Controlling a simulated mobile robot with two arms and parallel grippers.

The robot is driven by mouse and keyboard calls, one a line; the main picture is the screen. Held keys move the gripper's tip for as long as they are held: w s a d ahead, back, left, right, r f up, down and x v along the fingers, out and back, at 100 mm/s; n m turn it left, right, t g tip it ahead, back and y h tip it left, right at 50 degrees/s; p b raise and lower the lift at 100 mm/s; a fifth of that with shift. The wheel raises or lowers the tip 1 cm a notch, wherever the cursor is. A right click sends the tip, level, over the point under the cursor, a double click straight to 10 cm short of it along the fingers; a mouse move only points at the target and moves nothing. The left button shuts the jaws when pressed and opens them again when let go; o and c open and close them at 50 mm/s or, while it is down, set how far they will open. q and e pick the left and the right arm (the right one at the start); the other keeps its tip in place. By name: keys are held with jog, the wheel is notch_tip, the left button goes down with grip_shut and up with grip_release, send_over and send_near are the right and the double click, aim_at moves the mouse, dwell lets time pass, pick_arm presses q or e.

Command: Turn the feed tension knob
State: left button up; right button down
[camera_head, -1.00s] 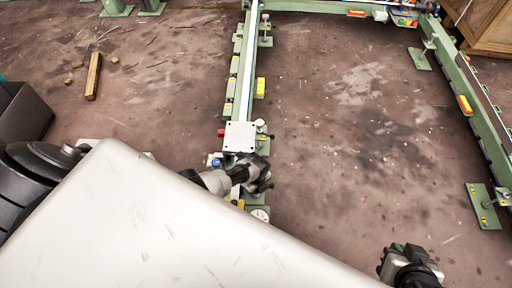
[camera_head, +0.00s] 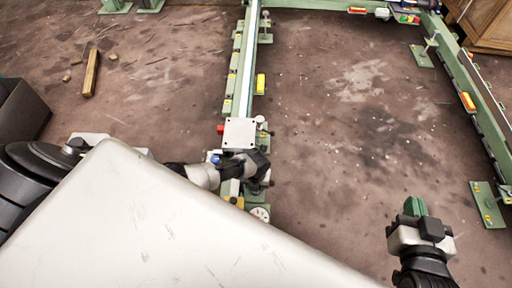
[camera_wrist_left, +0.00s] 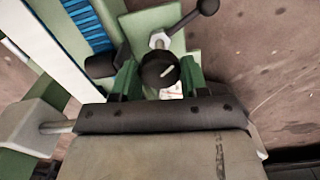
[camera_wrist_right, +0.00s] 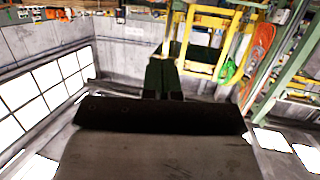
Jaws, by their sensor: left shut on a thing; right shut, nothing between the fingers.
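A round black knob (camera_wrist_left: 159,69) with a white mark shows in the left wrist view, on the green machine beside the rail. I take it to be the feed tension knob. My left gripper (camera_wrist_left: 158,80) is shut on it, with a green finger on each side. In the head view my left gripper (camera_head: 257,168) is by the near end of the rail, below a white square plate, and the knob cannot be made out there. My right gripper (camera_head: 414,206) is shut and empty over the floor at lower right. Its closed fingers (camera_wrist_right: 163,77) also show in the right wrist view.
The green rail (camera_head: 243,75) runs away from the white square plate (camera_head: 239,133). A black lever with a ball end (camera_wrist_left: 207,7) is close beyond the knob. A second green rail (camera_head: 470,80) stands at right. The floor between them is clear.

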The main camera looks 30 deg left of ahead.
pick_arm(q)
jog(key=shift+m+b, duration=0.3)
jog(key=shift+m, duration=0.8)
pick_arm(e)
jog(key=shift+w+a+r+t+y, duration=0.15)
jog(key=shift+w+a+r+t, duration=0.05)
jog(key=shift+r+t, duration=0.35)
jog(key=shift+w+a+r+t+y, duration=0.15)
jog(key=shift+r+t, duration=0.4)
pick_arm(q)
jog(key=o, duration=0.9)
jog(key=shift+o, duration=0.2)
